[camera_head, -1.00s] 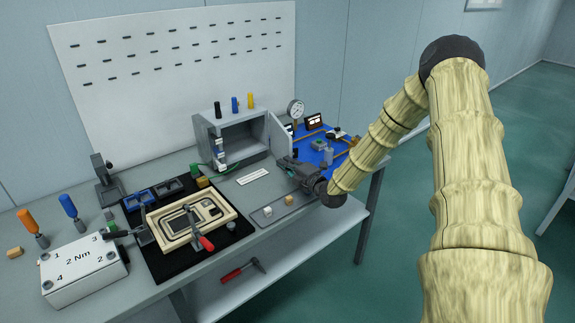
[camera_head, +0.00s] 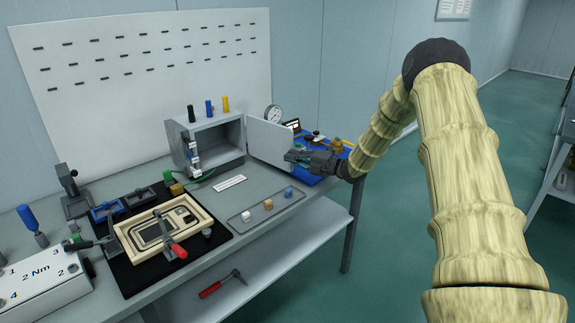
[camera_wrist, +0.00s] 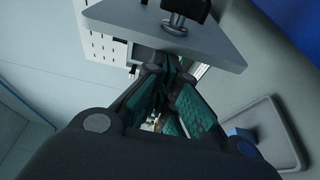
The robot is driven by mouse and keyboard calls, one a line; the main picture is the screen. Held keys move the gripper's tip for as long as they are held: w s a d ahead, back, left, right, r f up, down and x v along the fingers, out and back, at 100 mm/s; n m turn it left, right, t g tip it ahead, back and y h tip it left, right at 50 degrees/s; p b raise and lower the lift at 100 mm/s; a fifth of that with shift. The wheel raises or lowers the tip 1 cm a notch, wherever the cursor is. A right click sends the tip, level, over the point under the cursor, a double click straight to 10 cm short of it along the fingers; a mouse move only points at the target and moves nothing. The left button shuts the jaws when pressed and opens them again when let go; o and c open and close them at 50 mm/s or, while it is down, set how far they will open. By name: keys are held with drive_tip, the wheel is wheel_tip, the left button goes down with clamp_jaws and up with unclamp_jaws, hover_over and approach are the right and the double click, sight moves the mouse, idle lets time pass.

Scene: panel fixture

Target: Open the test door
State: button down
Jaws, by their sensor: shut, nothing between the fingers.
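The test door (camera_head: 270,141) is a pale grey panel on the right side of a small grey box (camera_head: 216,141). It stands swung open to the right, and the inside of the box shows. My gripper (camera_head: 292,156) is shut and empty at the door's free right edge, near its lower part. I cannot tell if it touches the door. In the wrist view my gripper (camera_wrist: 170,66) has its teal-padded fingers close together beside a grey panel (camera_wrist: 215,42). A dark knob on a metal base (camera_wrist: 183,14) stands on that panel; which part it is, I cannot tell.
A shallow tray (camera_head: 244,219) with small blocks lies in front of the box. A wooden frame fixture (camera_head: 127,240) on a black mat is to the left. A blue mat (camera_head: 300,178) with small items lies behind my gripper. A gauge (camera_head: 273,115) stands behind the door.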

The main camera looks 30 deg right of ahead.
drive_tip(key=shift+d, duration=0.15)
drive_tip(key=s+d+b, duration=0.2)
drive_tip(key=s+d, duration=0.1)
drive_tip(key=s, duration=0.6)
idle(0.6)
drive_tip(key=shift+a, duration=0.15)
